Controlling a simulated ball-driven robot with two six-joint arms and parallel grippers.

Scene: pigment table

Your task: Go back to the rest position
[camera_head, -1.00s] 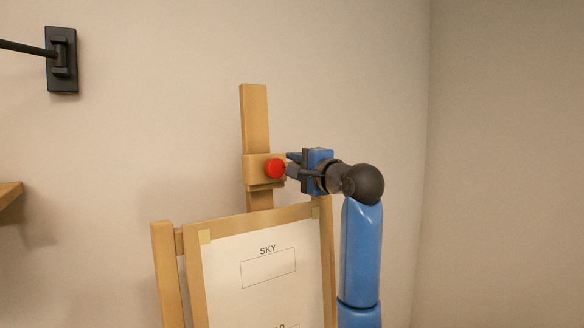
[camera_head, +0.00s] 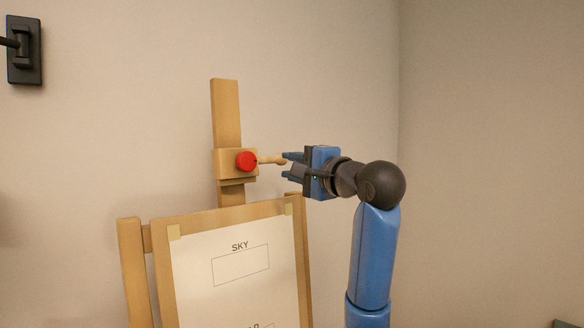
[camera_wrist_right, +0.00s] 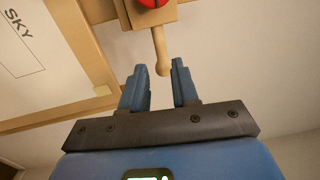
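My right gripper (camera_head: 289,166) is just right of the easel's clamp block. Its two blue fingers are apart, with nothing gripped between them; it also shows in the right wrist view (camera_wrist_right: 160,84). A wooden lever (camera_head: 271,160) with a rounded end sticks out of the clamp block (camera_head: 226,163), beside a red knob (camera_head: 246,161). In the right wrist view the lever's rounded end (camera_wrist_right: 162,68) lies just beyond the fingertips, roughly between them. My left gripper is not in view.
The easel (camera_head: 134,270) holds a board with a white sheet (camera_head: 240,295) marked SKY, below the clamp. A black wall bracket (camera_head: 24,50) is at the upper left. Bare wall (camera_head: 480,150) and free room lie to the right of my right arm.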

